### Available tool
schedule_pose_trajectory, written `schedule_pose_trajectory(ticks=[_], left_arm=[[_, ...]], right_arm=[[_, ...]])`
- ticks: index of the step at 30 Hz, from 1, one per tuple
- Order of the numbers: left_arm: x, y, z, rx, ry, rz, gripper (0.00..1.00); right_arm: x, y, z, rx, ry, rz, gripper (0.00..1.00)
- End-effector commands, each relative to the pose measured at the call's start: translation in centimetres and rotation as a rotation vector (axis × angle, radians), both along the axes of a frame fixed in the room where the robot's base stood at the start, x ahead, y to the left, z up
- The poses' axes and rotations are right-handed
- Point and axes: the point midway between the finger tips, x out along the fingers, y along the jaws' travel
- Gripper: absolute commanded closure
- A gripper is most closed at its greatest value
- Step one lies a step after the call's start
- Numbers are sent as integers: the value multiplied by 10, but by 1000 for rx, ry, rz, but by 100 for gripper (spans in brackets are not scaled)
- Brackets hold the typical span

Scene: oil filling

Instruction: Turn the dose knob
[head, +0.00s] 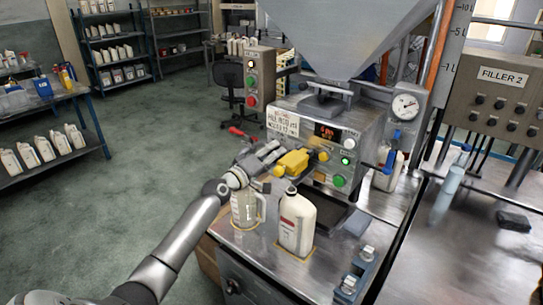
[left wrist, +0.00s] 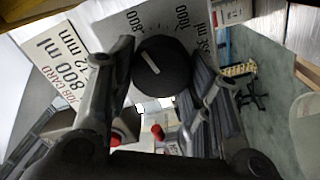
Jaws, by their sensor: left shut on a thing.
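The dose knob (left wrist: 162,67) is round and black with a white pointer line. In the left wrist view the line slants to the upper left, toward the 800 mark on the white dial plate (left wrist: 165,17). My left gripper (head: 274,149) is at the front of the filling machine (head: 335,130); in the left wrist view its fingers (left wrist: 163,78) are shut on the knob from both sides. In the head view the knob is hidden by the gripper. A job card (head: 284,123) reads 800 ml in the left wrist view (left wrist: 62,65). My right gripper is out of view.
A yellow part (head: 293,162) sits close to my left gripper. A control box with buttons (head: 258,85) is behind. Open floor (head: 120,200) lies to the left.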

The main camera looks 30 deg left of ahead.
Motion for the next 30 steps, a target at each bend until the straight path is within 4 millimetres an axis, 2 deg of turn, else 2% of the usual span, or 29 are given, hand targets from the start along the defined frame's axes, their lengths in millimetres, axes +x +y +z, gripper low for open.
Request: schedule_pose_trajectory(ticks=[14,15,18,19,30], left_arm=[[0,1,0,-11,0,1,78],[0,1,0,-11,0,1,49],[0,1,0,-11,0,1,36],[0,0,0,-10,0,1,34],[-2,1,-1,-10,2,1,34]], right_arm=[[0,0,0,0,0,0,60],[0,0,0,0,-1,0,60],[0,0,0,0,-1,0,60],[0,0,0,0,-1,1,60],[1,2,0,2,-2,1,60]])
